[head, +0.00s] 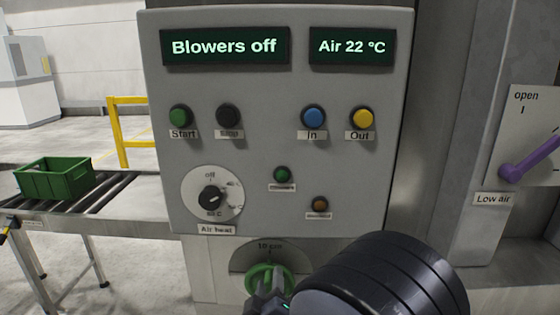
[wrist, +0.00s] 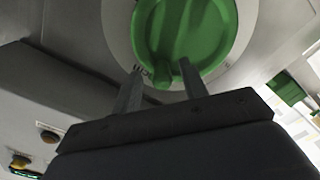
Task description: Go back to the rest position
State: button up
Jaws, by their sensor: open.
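My gripper (wrist: 160,80) is open in the wrist view, its two fingers apart at the lower edge of a green round knob (wrist: 185,35). The knob's small pointer tip lies between the fingers; I cannot tell whether they touch it. In the head view my gripper (head: 268,293) is at the bottom, just in front of the green knob (head: 268,274), partly hidden by my dark wrist. The knob sits on a dial marked "10 cm" below the control panel (head: 270,150). The rest position itself is not marked in either view.
The panel reads "Blowers off" (head: 225,47) and "Air 22 °C" (head: 351,47). An air heat dial (head: 211,197) and several buttons are above my gripper. A purple "Low air" lever (head: 530,158) stands at the right. A green crate (head: 55,179) rests on a roller conveyor at the left.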

jog(key=shift+s+d+f+m+b, duration=0.1)
jog(key=shift+d+m+b, duration=0.3)
jog(key=shift+m, duration=0.55)
jog(key=shift+d+f+m+b, duration=0.1)
jog(key=shift+d+m+b, duration=0.3)
jog(key=shift+m, duration=0.55)
jog(key=shift+a, duration=0.1)
